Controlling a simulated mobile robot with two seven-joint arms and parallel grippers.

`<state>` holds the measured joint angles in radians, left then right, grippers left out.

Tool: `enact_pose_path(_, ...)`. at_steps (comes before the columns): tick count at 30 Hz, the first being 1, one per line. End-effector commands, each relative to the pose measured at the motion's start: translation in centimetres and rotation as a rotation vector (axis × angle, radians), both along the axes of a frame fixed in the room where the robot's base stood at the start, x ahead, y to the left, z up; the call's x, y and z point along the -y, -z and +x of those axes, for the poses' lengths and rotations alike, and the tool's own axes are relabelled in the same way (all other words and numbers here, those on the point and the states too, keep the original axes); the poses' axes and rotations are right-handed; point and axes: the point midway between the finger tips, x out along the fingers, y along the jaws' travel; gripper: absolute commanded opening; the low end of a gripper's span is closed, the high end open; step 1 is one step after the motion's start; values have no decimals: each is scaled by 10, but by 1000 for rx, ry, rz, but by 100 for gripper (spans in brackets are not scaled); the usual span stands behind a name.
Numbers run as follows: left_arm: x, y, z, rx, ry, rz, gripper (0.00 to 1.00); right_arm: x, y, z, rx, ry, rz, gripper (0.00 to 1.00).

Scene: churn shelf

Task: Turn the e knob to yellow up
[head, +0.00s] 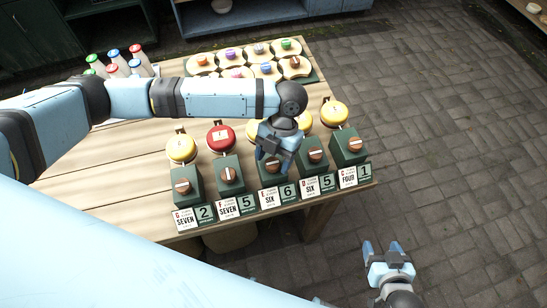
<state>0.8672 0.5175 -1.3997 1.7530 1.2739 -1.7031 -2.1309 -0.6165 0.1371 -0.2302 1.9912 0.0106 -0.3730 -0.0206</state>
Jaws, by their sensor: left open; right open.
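The e knob (272,168) is a brownish knob on the dark green box (279,183) above the card marked E, SIX. My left gripper (273,157) is open, right over this knob, and hides part of it and of the box top. I cannot tell whether the fingers touch the knob, nor which way it points. My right gripper (388,252) is open and empty, over the paved floor right of the table.
Similar knob boxes flank it: the F box (229,193) with a red disc (221,138) on the left, the D box (314,169) on the right. Bottles (115,60) and a tray of coloured pieces (244,66) stand farther back. The wooden table (110,170) has bare room at left.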

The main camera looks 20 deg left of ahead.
Motion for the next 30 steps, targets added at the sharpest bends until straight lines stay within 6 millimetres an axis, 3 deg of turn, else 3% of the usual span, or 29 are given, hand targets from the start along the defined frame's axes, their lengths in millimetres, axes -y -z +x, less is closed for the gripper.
enact_pose_path(12,7,-80,34,6,1,-3,64,-3,14,0,-5,-5,3,64)
enact_pose_path(18,10,-110,46,4,2,-2,64,-4,17,0,-3,-8,4,64)
enact_pose_path(30,10,-122,50,2,1,-1,64,-2,16,1,1,-5,4,64)
